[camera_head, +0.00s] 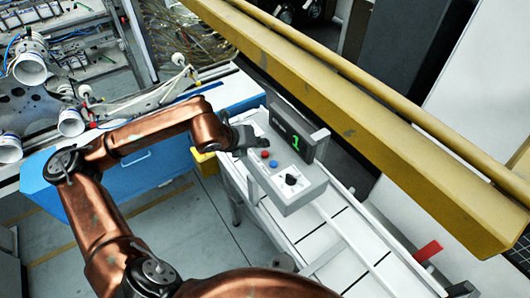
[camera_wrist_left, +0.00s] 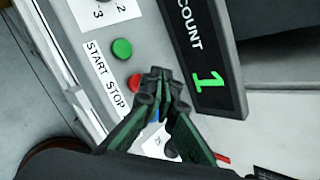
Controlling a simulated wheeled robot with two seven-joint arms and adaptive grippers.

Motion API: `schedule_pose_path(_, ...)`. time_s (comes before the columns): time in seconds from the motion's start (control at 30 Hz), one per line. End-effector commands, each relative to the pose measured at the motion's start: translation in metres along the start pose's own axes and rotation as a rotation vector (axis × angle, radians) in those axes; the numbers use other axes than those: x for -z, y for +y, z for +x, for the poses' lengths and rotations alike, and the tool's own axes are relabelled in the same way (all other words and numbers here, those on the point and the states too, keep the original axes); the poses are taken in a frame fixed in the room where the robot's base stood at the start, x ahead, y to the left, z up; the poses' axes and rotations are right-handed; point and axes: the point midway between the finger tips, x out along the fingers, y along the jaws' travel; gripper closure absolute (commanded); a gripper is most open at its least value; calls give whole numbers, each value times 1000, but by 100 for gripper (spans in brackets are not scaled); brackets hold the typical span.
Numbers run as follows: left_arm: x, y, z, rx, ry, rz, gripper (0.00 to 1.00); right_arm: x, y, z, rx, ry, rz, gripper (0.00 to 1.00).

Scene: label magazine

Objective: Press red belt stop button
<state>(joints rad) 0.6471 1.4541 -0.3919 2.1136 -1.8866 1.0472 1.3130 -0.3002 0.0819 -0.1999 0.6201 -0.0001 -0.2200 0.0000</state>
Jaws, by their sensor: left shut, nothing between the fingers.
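The red stop button (camera_head: 264,154) is on the sloped top of a grey control box (camera_head: 308,190). In the left wrist view the red button (camera_wrist_left: 134,83) sits at the end of a START STOP label (camera_wrist_left: 105,75), partly covered by my fingers. My left gripper (camera_head: 250,142) is shut and empty, over the far end of the box. In the wrist view its fingertips (camera_wrist_left: 158,76) are right beside the red button; I cannot tell whether they touch it. A green button (camera_wrist_left: 122,47) is beside the red one. My right gripper is not in view.
A blue button (camera_head: 273,164) and a black knob (camera_head: 291,180) are on the same box. A COUNT display (camera_head: 295,142) showing a green 1 stands along its back edge. A yellow beam (camera_head: 360,110) runs behind. The white conveyor (camera_head: 345,240) is bare near the box.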

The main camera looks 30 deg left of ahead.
Motion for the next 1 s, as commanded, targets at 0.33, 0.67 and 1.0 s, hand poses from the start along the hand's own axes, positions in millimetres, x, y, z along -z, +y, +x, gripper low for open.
schedule_pose_path(0.33,-18,-18,-24,2,-1,0,100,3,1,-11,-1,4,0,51)
schedule_pose_path(0.67,-18,-19,-26,1,0,0,100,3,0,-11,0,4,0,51)
schedule_pose_path(1.0,-5,-29,-22,45,33,-1,100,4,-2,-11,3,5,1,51)
